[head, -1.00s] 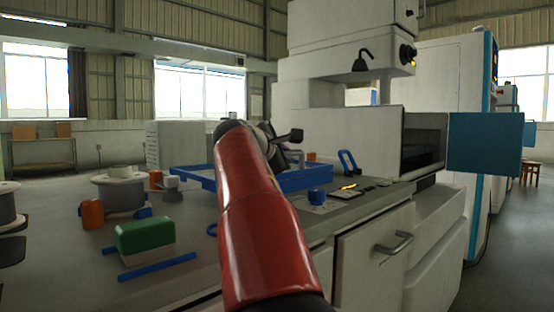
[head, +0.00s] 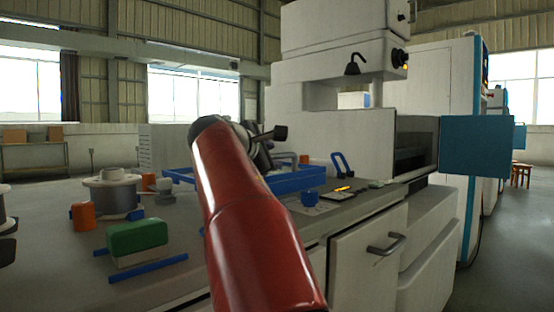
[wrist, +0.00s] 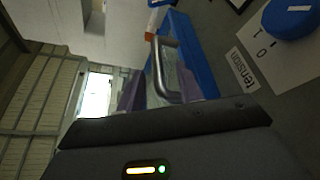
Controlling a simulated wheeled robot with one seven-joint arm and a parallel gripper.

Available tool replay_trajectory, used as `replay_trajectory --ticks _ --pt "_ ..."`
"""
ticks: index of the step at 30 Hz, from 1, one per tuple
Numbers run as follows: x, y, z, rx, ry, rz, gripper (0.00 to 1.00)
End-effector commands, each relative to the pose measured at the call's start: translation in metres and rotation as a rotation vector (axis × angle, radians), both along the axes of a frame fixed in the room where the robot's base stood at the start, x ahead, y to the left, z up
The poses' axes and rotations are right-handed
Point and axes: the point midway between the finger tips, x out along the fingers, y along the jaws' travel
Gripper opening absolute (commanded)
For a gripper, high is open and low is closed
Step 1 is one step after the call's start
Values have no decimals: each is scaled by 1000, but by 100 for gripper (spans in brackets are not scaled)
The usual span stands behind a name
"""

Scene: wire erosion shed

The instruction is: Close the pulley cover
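A teal panel (head: 478,146), which looks like the pulley cover, stands swung out at the right end of the machine's pale housing (head: 350,140). The dark opening (head: 414,145) beside it is uncovered. My gripper (head: 265,143) is at the end of my red arm, above the blue-framed work tank, well left of the panel and apart from it. Its fingers are small and partly hidden by the arm. The panel does not show in the wrist view.
The blue tank frame (head: 296,184) and a metal pipe (wrist: 166,70) lie near my gripper. A cabinet handle (head: 387,244) sticks out in front. A green-topped block (head: 137,238) and wire spools are left. Floor is open at right.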

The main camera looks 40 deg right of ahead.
Motion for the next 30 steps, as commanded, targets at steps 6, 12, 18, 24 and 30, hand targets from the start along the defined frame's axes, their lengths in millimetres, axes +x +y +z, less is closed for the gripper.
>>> replay_trajectory --ticks 6,12,18,24,30 --pt "-11 27 6 1 0 -1 36" --pt "-14 32 7 0 1 -3 36" --pt "-14 32 7 0 1 -3 36" --pt "-14 32 7 0 0 -1 36" --pt "-14 32 7 0 -1 -2 36"
